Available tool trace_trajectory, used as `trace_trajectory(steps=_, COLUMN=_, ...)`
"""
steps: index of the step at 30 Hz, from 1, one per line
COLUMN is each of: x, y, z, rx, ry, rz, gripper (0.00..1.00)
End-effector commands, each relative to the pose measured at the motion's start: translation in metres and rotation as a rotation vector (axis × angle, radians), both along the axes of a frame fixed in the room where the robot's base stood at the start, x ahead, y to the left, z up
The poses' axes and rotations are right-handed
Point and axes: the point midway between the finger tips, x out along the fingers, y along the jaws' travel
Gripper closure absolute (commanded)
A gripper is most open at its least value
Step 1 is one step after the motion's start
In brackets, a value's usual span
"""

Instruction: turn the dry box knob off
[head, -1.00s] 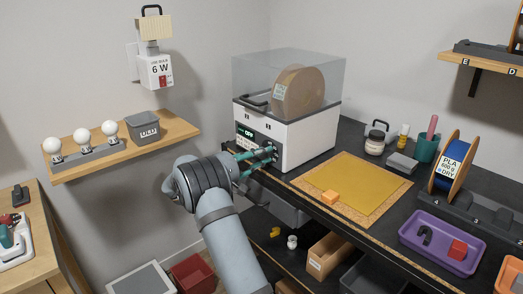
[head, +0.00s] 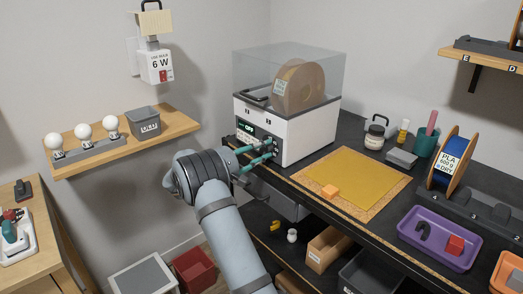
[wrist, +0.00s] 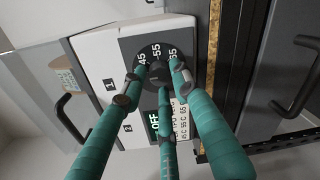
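The dry box (head: 305,137) is a white box with a clear lid, standing at the back left of the bench. Its black round knob (wrist: 160,74) is on the front panel, with 45 and 55 marks around it. The panel display (wrist: 153,124) shows OFF. I cannot tell whether the tips press on the knob. The fingers partly hide the knob and its pointer.
A brown spool (head: 298,87) sits inside the dry box. A wall shelf (head: 180,128) with bulbs is at the left. A drawer handle (wrist: 300,75) is near the right finger.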

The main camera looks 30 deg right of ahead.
Motion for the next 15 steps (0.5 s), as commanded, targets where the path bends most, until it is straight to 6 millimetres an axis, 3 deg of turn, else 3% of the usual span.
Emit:
trace_trajectory(steps=6, x=-0.001, y=-0.0004, z=-0.0006, rx=0.002, ry=0.0, rz=-0.003, gripper=0.57)
trace_trajectory(steps=15, x=-0.0018, y=0.0017, z=-0.0008, rx=0.003, ry=-0.001, rz=-0.004, gripper=0.57)
